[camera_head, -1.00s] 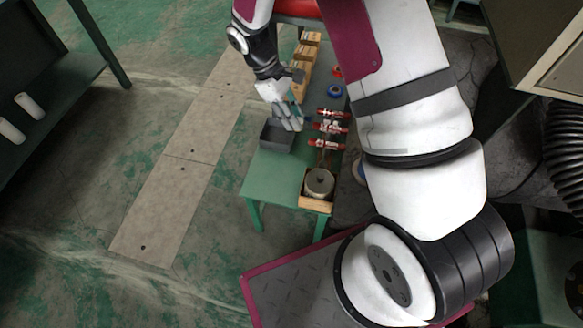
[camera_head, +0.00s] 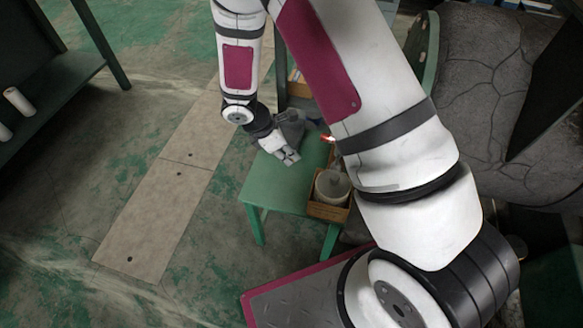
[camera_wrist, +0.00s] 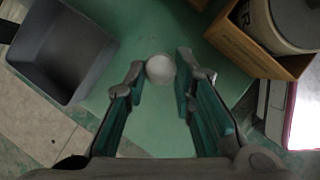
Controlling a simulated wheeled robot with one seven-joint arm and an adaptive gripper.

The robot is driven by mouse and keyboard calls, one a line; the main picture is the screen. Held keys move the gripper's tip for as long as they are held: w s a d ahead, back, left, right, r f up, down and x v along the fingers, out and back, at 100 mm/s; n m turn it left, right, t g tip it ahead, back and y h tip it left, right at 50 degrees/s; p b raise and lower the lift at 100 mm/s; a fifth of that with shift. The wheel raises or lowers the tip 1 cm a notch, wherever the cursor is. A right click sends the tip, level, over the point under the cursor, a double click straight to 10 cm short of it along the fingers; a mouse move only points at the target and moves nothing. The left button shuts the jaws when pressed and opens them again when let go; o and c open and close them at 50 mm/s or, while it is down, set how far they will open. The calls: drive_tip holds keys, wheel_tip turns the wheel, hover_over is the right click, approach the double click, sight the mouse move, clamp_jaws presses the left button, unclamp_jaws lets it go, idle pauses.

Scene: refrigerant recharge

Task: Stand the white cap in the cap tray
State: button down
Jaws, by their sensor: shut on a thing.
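The white cap (camera_wrist: 160,68) is a small round white piece between my fingertips in the wrist view. My gripper (camera_wrist: 161,75) is shut on it, with one finger at each side. How far the cap is above the tabletop cannot be told. A dark grey open tray (camera_wrist: 65,48) lies left of the cap in the wrist view and looks empty. In the head view the tray (camera_head: 293,122) is partly hidden by my wrist.
A wooden box (camera_wrist: 239,45) holding a pale round canister (camera_wrist: 293,18) stands close by; it is at the table's front right in the head view (camera_head: 327,211). The green table (camera_head: 270,195) has bare surface at its front left.

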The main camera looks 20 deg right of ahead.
wheel_tip(320, 180, down, 7)
drive_tip(key=shift+r+b, duration=0.1)
drive_tip(key=shift+b, duration=1.05)
drive_tip(key=c, duration=1.3)
unclamp_jaws()
drive_tip(key=shift+c, duration=0.2)
drive_tip(key=p+v, duration=0.4)
drive_tip(key=v, duration=0.8)
